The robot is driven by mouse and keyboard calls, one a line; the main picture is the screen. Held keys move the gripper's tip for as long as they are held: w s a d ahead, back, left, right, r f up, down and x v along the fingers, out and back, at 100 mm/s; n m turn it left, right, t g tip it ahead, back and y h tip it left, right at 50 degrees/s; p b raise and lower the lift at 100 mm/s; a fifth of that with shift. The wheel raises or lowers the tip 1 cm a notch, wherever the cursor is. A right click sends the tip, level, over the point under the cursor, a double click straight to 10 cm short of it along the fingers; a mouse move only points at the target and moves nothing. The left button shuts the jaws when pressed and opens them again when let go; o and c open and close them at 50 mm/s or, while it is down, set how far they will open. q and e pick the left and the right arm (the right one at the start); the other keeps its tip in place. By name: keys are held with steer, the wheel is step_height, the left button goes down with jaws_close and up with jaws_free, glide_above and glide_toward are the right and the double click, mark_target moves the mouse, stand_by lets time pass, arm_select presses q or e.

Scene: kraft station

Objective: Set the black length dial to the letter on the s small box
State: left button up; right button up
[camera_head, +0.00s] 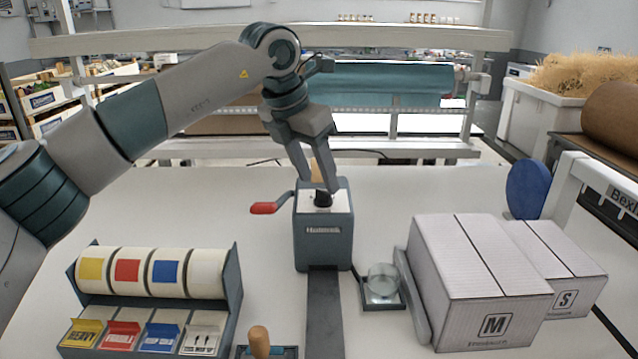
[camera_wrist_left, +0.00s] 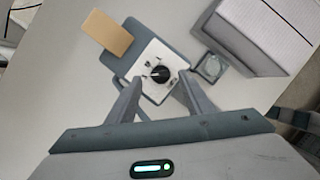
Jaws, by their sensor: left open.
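The black length dial (camera_head: 323,198) sits on the white top plate of the grey dispenser (camera_head: 323,240) in the middle of the table. In the left wrist view the dial (camera_wrist_left: 160,74) shows a pale pointer mark, but the letters around it are too small to read. My left gripper (camera_head: 318,190) is open, pointing down with its fingers on either side of the dial; I cannot tell whether they touch it. In the wrist view the gripper (camera_wrist_left: 155,95) is empty. The small box (camera_head: 560,262) marked S stands at the right, partly behind the larger box (camera_head: 480,280) marked M.
A red-handled crank (camera_head: 266,208) sticks out left of the dispenser. A rack of label rolls (camera_head: 150,272) stands at front left. A small glass dish (camera_head: 383,281) sits right of the dispenser. A blue disc (camera_head: 528,190) stands behind the boxes. The table's left back is clear.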

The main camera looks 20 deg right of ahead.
arm_select(q)
steer(key=b+v, duration=0.1)
steer(key=v, duration=1.3)
steer(key=shift+r+b, duration=0.25)
steer(key=shift+b, duration=0.1)
arm_select(e)
steer(key=shift+s+d+f+g+h, duration=0.15)
steer(key=shift+s+d+f+g, duration=0.25)
steer(key=shift+d, duration=0.15)
steer(key=shift+s+d+f+g+h, duration=0.15)
steer(key=shift+s+d+f+g, duration=0.25)
steer(key=shift+d, duration=0.1)
arm_select(q)
steer(key=shift+s+a, duration=0.1)
steer(key=shift+a, duration=0.05)
arm_select(e)
steer(key=shift+w+r, duration=0.1)
steer(key=shift+w, duration=0.05)
